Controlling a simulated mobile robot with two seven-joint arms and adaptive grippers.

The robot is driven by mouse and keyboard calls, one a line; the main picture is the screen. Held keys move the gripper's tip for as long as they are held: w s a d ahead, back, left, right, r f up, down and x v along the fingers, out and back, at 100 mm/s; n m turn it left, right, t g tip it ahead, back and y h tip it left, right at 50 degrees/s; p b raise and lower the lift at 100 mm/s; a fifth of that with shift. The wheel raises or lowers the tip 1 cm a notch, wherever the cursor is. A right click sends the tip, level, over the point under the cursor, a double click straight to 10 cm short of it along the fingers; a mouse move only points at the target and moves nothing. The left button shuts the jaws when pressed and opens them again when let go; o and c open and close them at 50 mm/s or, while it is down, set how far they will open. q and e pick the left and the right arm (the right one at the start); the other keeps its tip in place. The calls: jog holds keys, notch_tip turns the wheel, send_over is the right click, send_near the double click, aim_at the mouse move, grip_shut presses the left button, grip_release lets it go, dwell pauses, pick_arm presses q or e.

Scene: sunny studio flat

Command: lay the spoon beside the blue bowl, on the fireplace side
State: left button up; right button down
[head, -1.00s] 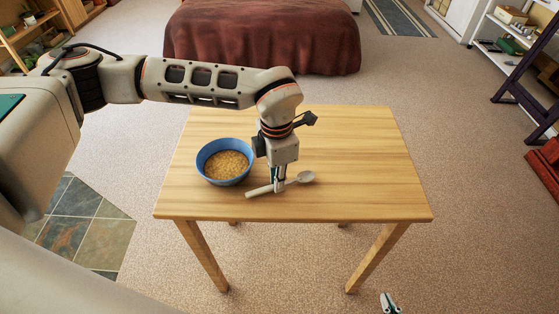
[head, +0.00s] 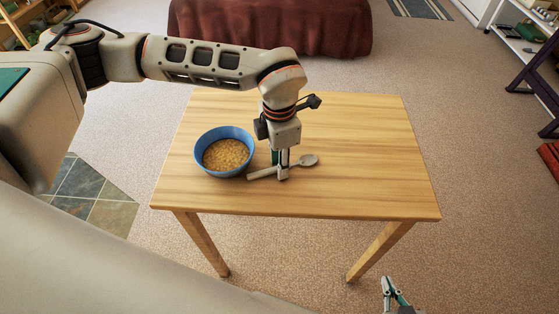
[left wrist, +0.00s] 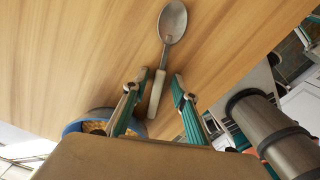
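The blue bowl (head: 248,157), filled with yellowish cereal, stands on the left part of the wooden table. The spoon (head: 308,160), with a metal head and pale handle, lies just right of the bowl, its head pointing right. My left gripper (head: 283,176) points down over the spoon's handle. In the left wrist view its fingers (left wrist: 159,77) are apart, with the spoon handle (left wrist: 156,95) between them and gaps visible on both sides. The bowl (left wrist: 72,127) shows partly behind a finger there. My right gripper (head: 392,290) is partly visible low in the head view, away from the table.
The table (head: 370,150) is clear on its right and at its back. Dark slate floor tiles (head: 85,185) lie left of the table; no fireplace itself shows. A bed with a brown cover (head: 270,28) stands behind, and shelves are at the right.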

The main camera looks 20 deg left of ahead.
pick_arm(q)
notch_tip(320, 180, up, 12)
jog(key=shift+r, duration=0.2)
dwell(0.5)
dwell(0.4)
